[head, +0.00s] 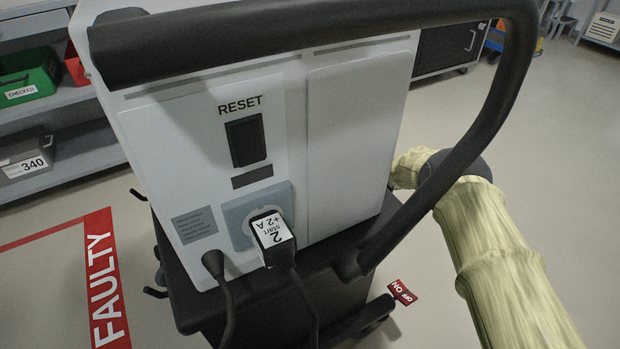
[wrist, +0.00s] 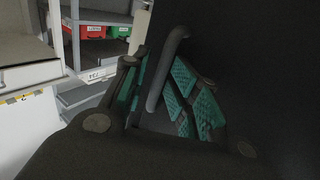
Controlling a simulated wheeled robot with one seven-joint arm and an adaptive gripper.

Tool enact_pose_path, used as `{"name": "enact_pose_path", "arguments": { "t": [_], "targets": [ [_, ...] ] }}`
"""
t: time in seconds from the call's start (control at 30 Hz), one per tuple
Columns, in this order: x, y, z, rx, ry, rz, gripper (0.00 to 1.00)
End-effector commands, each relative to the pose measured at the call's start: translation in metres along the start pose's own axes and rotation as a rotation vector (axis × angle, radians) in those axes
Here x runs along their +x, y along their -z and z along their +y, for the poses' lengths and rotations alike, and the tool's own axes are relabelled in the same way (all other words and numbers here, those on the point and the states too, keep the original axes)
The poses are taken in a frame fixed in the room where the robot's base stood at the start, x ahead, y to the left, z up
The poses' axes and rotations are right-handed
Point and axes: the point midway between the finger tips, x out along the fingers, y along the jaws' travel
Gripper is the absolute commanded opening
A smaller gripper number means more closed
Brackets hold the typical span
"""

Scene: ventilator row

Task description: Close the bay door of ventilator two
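In the head view a white ventilator (head: 194,131) stands in front of me, with a RESET switch (head: 245,141) and a plug (head: 269,232) marked 2. A flat white panel (head: 347,134) lies flush on its right half; I cannot tell whether it is the bay door. My arm reaches past the right side, and its end is hidden behind the ventilator. In the wrist view my gripper (wrist: 158,75) has fingers with green pads on both sides of a dark curved bar (wrist: 169,62). I cannot tell whether the pads press on the bar.
A dark handle frame (head: 513,80) arches over the ventilator. A cable runs down from the plug. Shelves (head: 60,105) at left hold a green bin (head: 40,75) and a bin marked 340 (head: 30,163). Red FAULTY floor marking (head: 108,285) lies at left. The floor at right is mostly clear.

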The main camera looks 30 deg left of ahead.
Motion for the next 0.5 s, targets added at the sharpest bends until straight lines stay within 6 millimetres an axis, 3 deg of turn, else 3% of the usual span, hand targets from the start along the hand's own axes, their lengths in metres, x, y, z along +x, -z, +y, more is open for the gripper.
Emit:
{"name": "enact_pose_path", "arguments": {
  "t": [0.37, 0.5],
  "targets": [
    [-0.005, -0.002, 0.000, 0.002, -0.002, -0.002, 0.30],
    [-0.019, -0.002, 0.000, 0.002, -0.005, -0.002, 0.30]
  ]
}}
